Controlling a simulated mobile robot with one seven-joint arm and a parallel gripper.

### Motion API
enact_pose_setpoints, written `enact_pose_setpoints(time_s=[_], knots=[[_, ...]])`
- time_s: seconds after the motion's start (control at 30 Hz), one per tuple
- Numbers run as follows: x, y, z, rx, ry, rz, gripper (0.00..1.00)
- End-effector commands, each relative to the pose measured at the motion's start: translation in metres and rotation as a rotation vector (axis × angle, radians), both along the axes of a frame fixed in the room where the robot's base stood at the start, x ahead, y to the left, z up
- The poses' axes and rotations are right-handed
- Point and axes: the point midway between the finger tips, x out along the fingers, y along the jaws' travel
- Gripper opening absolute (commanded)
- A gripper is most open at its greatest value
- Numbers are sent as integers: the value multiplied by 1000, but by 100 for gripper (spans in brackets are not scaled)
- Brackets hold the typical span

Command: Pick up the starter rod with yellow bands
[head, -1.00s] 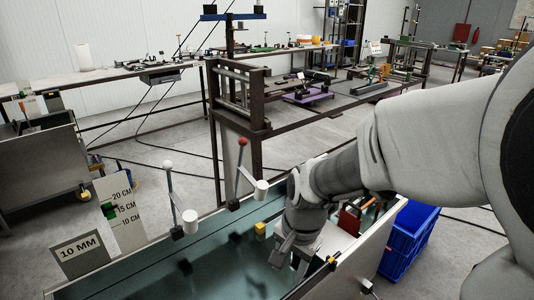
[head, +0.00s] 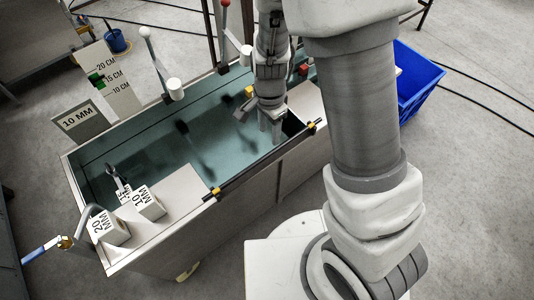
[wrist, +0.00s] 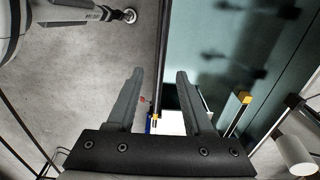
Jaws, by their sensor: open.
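The starter rod (head: 262,160) is a thin dark bar with yellow bands near its ends, lying along the near rim of the tank (head: 150,112). My gripper (head: 270,127) points down over the tank's right part, slightly behind the rod as the head view shows it. The fingers look apart from the rod and hold nothing. I cannot tell the height gap exactly.
Levers with white cylinders (head: 175,88) stand at the tank's far side. White blocks marked 10 MM (head: 150,203) and 20 MM (head: 108,230) sit at its left end. A length gauge (head: 108,75) stands behind. A blue crate (head: 418,75) is at the right.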

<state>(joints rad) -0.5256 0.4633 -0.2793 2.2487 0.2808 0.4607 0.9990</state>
Motion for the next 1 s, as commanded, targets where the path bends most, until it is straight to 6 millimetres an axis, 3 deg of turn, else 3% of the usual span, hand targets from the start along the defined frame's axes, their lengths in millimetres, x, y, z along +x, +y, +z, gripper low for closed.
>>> enact_pose_setpoints(time_s=[0.03, 0.2, 0.47, 0.8, 1.0], knots=[[-1, -1, -16, -3, 6, -2, 52], [-1, 0, -44, -1, 3, 0, 52], [1, 0, -61, 0, 0, 0, 52], [3, 1, -104, 0, 1, 0, 52], [3, 2, -107, 1, -1, 1, 52]])
